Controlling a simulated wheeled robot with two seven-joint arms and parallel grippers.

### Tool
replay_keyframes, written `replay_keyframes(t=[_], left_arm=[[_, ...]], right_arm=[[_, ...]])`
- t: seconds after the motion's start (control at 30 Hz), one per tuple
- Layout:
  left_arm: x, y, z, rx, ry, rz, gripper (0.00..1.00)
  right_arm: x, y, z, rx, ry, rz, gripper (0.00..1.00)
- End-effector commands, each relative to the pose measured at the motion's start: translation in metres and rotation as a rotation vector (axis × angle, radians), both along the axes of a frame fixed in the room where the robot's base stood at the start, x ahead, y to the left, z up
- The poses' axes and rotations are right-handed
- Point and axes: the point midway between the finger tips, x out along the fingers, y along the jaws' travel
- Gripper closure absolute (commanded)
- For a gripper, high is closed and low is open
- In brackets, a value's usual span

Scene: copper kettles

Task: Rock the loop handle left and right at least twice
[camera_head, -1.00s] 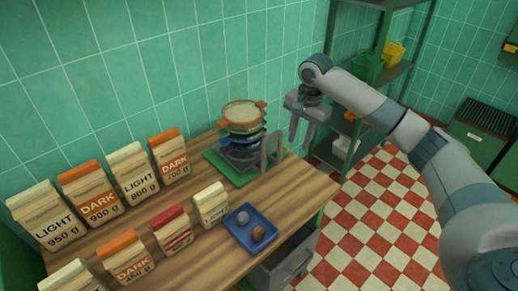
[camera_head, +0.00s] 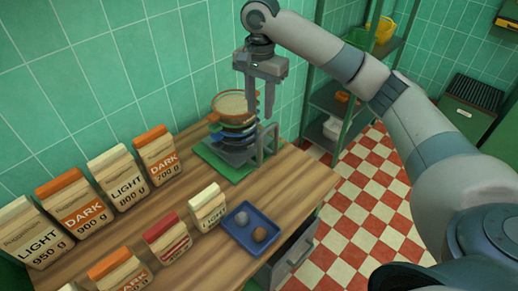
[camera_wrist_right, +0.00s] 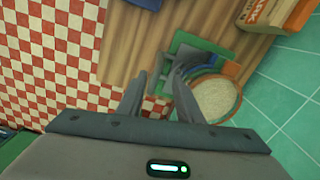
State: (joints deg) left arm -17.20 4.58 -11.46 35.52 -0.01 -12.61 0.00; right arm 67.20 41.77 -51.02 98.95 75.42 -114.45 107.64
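The grey loop handle (camera_head: 275,139) stands upright at the right side of a green base (camera_head: 212,160) on the wooden counter. Beside it is a stack of coloured bowls topped by an orange-rimmed bowl (camera_head: 231,104) with pale contents. My right gripper (camera_head: 260,116) points down above and close to the loop handle, its fingers apart and empty. In the right wrist view the two fingertips (camera_wrist_right: 160,75) are apart, with the green base and the bowl (camera_wrist_right: 216,99) beyond them. Whether a finger touches the loop is unclear. My left gripper is not in view.
Paper bags marked LIGHT (camera_head: 119,178) and DARK (camera_head: 158,156) stand along the left of the counter. A blue tray (camera_head: 239,238) with two round lumps lies at the front. A shelf rack (camera_head: 345,100) stands behind on the right. The front right counter is clear.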

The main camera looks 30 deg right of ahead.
Motion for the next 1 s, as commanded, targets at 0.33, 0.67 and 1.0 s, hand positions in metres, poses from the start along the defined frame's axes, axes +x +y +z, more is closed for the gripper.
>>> replay_keyframes(t=[0.33, 0.67, 1.0], left_arm=[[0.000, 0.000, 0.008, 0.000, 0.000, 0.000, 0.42], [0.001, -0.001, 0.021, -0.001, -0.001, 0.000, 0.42], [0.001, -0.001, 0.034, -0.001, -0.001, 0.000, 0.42]], right_arm=[[-0.001, 0.000, -0.029, -0.001, 0.003, -0.001, 0.67], [-0.001, -0.001, -0.086, -0.001, 0.004, -0.001, 0.67], [-0.001, 0.000, -0.144, -0.002, 0.003, 0.000, 0.67]])
